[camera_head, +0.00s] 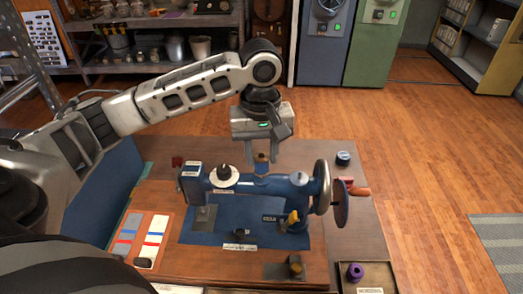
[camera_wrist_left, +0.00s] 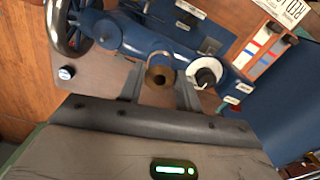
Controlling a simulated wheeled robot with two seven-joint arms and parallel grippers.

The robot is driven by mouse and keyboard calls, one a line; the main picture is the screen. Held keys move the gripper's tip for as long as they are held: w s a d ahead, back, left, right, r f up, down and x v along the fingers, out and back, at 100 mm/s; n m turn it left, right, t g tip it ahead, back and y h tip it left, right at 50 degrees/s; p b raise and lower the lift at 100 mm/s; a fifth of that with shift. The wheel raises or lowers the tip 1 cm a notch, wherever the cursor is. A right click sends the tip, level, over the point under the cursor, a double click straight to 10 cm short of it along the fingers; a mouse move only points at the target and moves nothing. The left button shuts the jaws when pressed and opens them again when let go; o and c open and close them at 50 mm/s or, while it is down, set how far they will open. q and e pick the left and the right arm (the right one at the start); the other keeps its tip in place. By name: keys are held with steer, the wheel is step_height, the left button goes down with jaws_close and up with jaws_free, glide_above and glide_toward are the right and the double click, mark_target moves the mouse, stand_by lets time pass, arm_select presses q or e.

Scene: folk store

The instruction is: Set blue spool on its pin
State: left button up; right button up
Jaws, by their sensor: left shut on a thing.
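My left gripper (camera_head: 262,160) points down just behind the blue sewing machine (camera_head: 265,184). It is shut on a small spool (camera_head: 261,157) with a brown round end; blue shows just below, and I take it as the blue spool. In the left wrist view the brown end (camera_wrist_left: 160,76) sits between the fingertips, beside the machine's blue arm. A white disc with a black cone (camera_head: 223,172) stands on the machine's top left; it also shows in the wrist view (camera_wrist_left: 207,74). I cannot tell whether this is the pin. My right gripper is out of view.
A purple spool (camera_head: 354,271) sits in a tray at front right. Colour-striped cards (camera_head: 151,241) lie at left. The back right tabletop has free room.

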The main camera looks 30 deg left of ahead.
arm_select(q)
steer(key=shift+f, duration=0.25)
steer(key=shift+f, duration=0.45)
steer(key=o, duration=0.8)
steer(key=shift+r, duration=0.1)
step_height(320, 180, up, 16)
steer(key=shift+f, duration=0.2)
stand_by(0.3)
